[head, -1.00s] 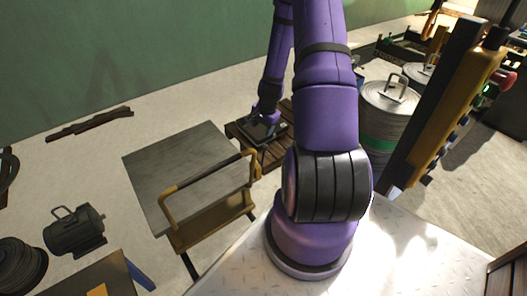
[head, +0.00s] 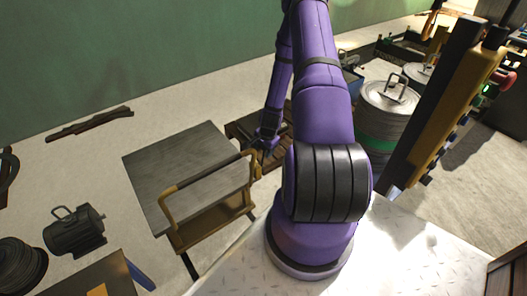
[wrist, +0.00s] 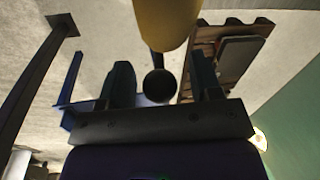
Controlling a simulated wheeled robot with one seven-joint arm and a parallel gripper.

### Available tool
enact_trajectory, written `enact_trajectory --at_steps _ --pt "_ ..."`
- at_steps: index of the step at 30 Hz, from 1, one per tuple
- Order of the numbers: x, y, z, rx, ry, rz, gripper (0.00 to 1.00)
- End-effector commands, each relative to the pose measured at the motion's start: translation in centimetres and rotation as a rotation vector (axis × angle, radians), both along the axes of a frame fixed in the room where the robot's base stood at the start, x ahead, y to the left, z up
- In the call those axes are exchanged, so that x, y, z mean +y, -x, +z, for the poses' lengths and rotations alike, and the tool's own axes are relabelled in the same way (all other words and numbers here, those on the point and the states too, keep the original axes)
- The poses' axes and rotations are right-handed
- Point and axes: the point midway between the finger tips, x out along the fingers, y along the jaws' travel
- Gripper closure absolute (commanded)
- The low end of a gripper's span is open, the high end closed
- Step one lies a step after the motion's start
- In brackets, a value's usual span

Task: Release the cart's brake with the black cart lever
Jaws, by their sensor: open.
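The cart (head: 195,165) has a grey flat top and a yellow-brown handle frame (head: 214,173) on its near side. My gripper (head: 262,147) is low beside the cart's right end, partly hidden by the handle frame in the head view. In the wrist view my gripper (wrist: 161,68) is open, with its dark fingers apart. The black cart lever (wrist: 159,85) shows there as a round black knob on a short stem, between the fingers. I cannot tell whether either finger touches it. A yellow part (wrist: 166,20), apparently the cart's handle, crosses above and hides the rest of the lever.
A wooden pallet (head: 240,130) lies on the floor behind the gripper and also shows in the wrist view (wrist: 231,55). Metal drums (head: 388,108) stand to the right. A dark motor (head: 73,230) lies left of the cart. The floor near the green wall is mostly clear.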

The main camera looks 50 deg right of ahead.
Motion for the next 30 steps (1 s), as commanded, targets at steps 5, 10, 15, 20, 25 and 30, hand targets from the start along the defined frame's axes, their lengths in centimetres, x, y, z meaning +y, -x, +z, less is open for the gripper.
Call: enact_trajectory --at_steps 5,10,15,20,25,30 --pt "0.05 -0.22 -1.27 0.001 -0.001 0.0 0.42" --pt "0.03 -0.28 -1.54 0.001 -0.001 0.0 0.42" --pt "0.03 -0.28 -1.52 0.001 -0.001 0.0 0.42" --pt "0.03 -0.28 -1.51 0.001 -0.001 0.0 0.76" --pt "0.03 -0.3 -1.49 0.0 0.0 0.001 1.0" --pt "0.03 -0.19 -1.51 -0.007 0.001 -0.001 1.0"
